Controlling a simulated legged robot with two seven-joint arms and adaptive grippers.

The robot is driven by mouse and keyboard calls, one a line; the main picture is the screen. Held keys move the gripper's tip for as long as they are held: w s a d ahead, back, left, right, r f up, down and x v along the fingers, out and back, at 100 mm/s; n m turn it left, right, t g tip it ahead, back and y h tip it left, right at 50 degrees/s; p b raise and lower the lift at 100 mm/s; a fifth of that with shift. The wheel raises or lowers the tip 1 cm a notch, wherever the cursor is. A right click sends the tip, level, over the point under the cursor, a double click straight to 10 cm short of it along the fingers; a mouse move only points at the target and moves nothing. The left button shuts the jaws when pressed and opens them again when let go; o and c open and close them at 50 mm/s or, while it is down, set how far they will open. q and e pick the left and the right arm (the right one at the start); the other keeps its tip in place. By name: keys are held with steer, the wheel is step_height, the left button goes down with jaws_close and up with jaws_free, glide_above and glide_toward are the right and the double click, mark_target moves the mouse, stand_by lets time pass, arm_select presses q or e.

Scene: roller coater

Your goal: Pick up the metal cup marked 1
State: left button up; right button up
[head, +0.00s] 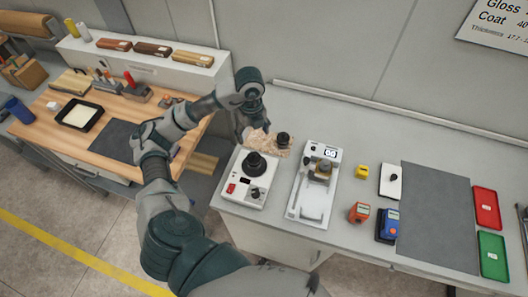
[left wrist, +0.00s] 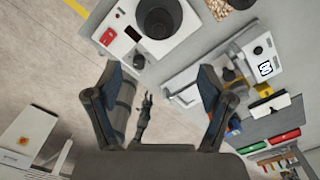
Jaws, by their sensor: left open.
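No mark 1 is readable on any cup, so I cannot tell which one is the cup. A grey and yellowish piece (head: 323,169) sits in the white machine (head: 304,205) with a display. My left gripper (head: 250,127) is above the back left of the counter, left of the dark cup-like thing. In the left wrist view the left gripper (left wrist: 163,92) has its fingers wide apart with nothing held. A slim dark part (left wrist: 145,116), possibly my right gripper, shows beyond.
A white device (head: 239,190) with a black round top (head: 255,164) stands at the counter's left end. Right of the machine are an orange box (head: 359,212), a blue device (head: 388,226), a grey mat (head: 437,215), and red (head: 486,207) and green (head: 492,255) trays. A wooden bench (head: 57,135) is left.

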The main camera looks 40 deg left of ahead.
arm_select(q)
glide_above(254, 155)
steer(key=a, duration=0.1)
steer(key=f, duration=0.6)
steer(key=shift+s+a+f, duration=0.1)
steer(key=shift+s+f, duration=0.15)
steer(key=shift+s, duration=0.05)
steer(key=f, duration=0.4)
steer(key=shift+w+d+f, duration=0.3)
steer(key=shift+f, duration=0.05)
steer(key=shift+d+f+p, duration=0.2)
steer(key=shift+f+p, duration=0.15)
steer(key=shift+f, duration=0.1)
steer(key=f, duration=0.2)
steer(key=f+p, duration=0.1)
steer(key=f, duration=0.1)
steer(key=shift+w+a+f, duration=0.15)
steer(key=shift+a+f, duration=0.05)
steer(key=shift+f, duration=0.1)
steer(key=shift+a+f, duration=0.15)
steer(key=shift+f, duration=0.15)
steer(key=shift+d+r, duration=0.1)
steer(key=shift+d, duration=0.15)
steer(key=c, duration=1.4)
